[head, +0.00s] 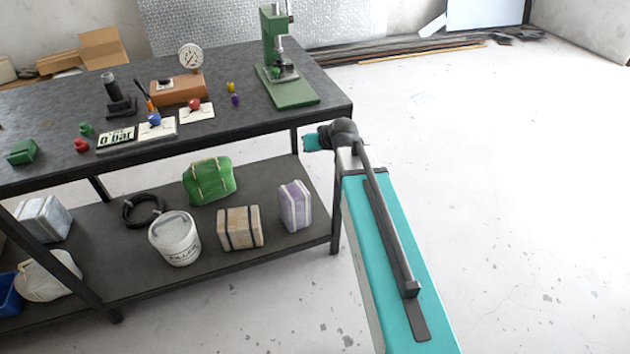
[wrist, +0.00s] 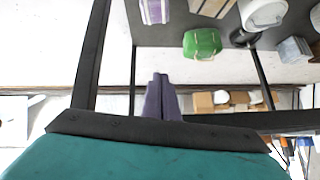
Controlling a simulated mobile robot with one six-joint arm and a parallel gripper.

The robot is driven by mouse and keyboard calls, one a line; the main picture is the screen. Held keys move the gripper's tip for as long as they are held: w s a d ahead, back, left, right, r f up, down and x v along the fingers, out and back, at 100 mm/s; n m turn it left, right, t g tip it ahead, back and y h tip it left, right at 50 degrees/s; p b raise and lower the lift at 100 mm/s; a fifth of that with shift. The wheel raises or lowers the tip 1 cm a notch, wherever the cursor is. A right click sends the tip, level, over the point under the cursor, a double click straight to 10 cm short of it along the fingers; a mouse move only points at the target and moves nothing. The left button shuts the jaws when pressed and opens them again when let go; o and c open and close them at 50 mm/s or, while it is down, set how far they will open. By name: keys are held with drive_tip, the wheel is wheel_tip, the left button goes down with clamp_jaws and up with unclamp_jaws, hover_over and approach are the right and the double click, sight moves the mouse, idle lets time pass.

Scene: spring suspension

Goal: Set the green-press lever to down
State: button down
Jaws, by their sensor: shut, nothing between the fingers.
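The green press (head: 270,38) stands on its green base plate (head: 295,94) at the far right corner of the workbench in the head view. A dark upright part at its upper right side may be its lever; its top is at the picture's upper edge, so I cannot tell the lever's position. The press does not show clearly in the wrist view. My gripper (wrist: 161,98) shows in the wrist view as two dark purple-grey fingers, shut together and empty. In the head view my arm reaches the bench's right end, low beside it and apart from the press; the fingers cannot be made out there.
The workbench (head: 232,125) carries a dial gauge (head: 190,57), a dark cylinder stand (head: 115,95), cards and small coloured knobs. The lower shelf (head: 105,272) holds a green bag (head: 208,181), a white bucket (head: 174,238) and boxes. The floor to the right is clear.

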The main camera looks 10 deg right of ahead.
drive_tip(key=w+d+r+t, duration=0.1)
drive_tip(key=w+r+t, duration=0.15)
drive_tip(key=r, duration=0.85)
drive_tip(key=w+r+t, duration=0.2)
drive_tip(key=w+r, duration=0.1)
drive_tip(key=r, duration=0.8)
wheel_tip(320, 180, up, 25)
drive_tip(key=s+d+t+b, duration=0.1)
drive_tip(key=s+t, duration=0.1)
drive_tip(key=t, duration=0.2)
drive_tip(key=shift+d+n+t+y, duration=0.3)
drive_tip(key=shift+n+t, duration=0.05)
drive_tip(key=shift+n, duration=0.05)
drive_tip(key=shift+r, duration=0.1)
